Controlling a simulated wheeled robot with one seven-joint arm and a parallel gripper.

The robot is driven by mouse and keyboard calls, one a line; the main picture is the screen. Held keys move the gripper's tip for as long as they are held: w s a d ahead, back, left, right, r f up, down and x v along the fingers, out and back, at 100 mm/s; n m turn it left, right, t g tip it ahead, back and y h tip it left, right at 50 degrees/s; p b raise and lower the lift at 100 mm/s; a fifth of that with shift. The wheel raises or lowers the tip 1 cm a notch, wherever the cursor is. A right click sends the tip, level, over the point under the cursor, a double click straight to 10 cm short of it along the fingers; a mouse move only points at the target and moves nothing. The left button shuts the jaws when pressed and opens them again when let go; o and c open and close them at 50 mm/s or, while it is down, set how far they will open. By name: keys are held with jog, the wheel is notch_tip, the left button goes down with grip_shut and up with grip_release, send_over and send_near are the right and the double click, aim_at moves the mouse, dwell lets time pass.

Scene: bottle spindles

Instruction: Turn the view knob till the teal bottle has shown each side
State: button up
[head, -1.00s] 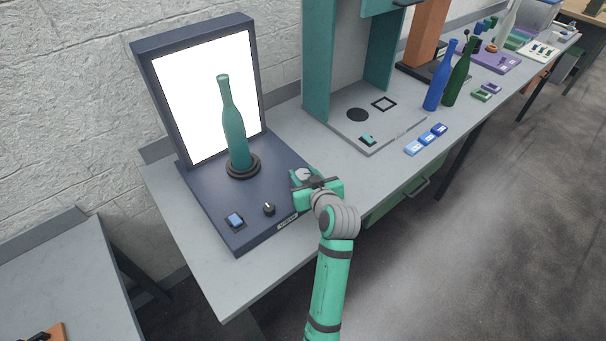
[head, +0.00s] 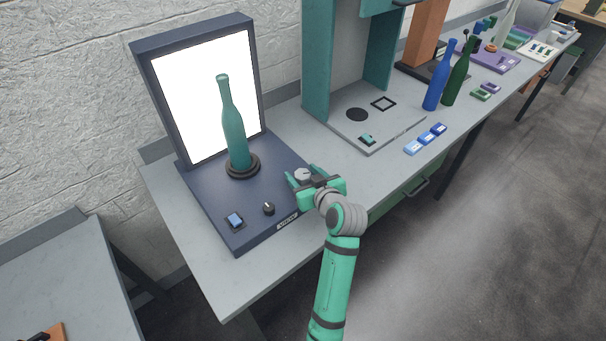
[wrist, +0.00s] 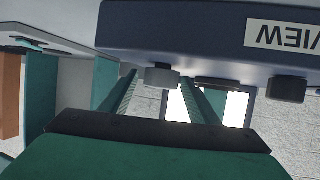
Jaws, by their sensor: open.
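The teal bottle (head: 234,130) stands upright on a dark round turntable (head: 243,170) in front of a lit white panel. A pale grey knob (head: 303,174) sits at the right of the navy base; in the wrist view the knob (wrist: 162,77) shows between my two fingers. My gripper (head: 304,174) is open, its fingers on either side of the knob; I cannot tell whether they touch it. A VIEW label (head: 287,222) is on the base's front edge, and in the wrist view the label (wrist: 285,35) appears upside down.
A small black knob (head: 268,208) and a blue switch (head: 235,220) are on the base's front left. A teal-walled stand (head: 372,140) is to the right, with small blue blocks (head: 425,139) and blue (head: 438,78) and green (head: 457,78) bottles beyond.

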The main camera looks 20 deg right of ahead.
jog(key=a+v, duration=0.1)
jog(key=v, duration=0.9)
jog(key=shift+s+d, duration=0.4)
jog(key=shift+d, duration=0.15)
jog(key=shift+r, duration=0.15)
dwell(0.6)
jog(key=x, duration=1)
jog(key=shift+w+a, duration=0.1)
jog(key=shift+w, duration=0.3)
jog(key=c, duration=1)
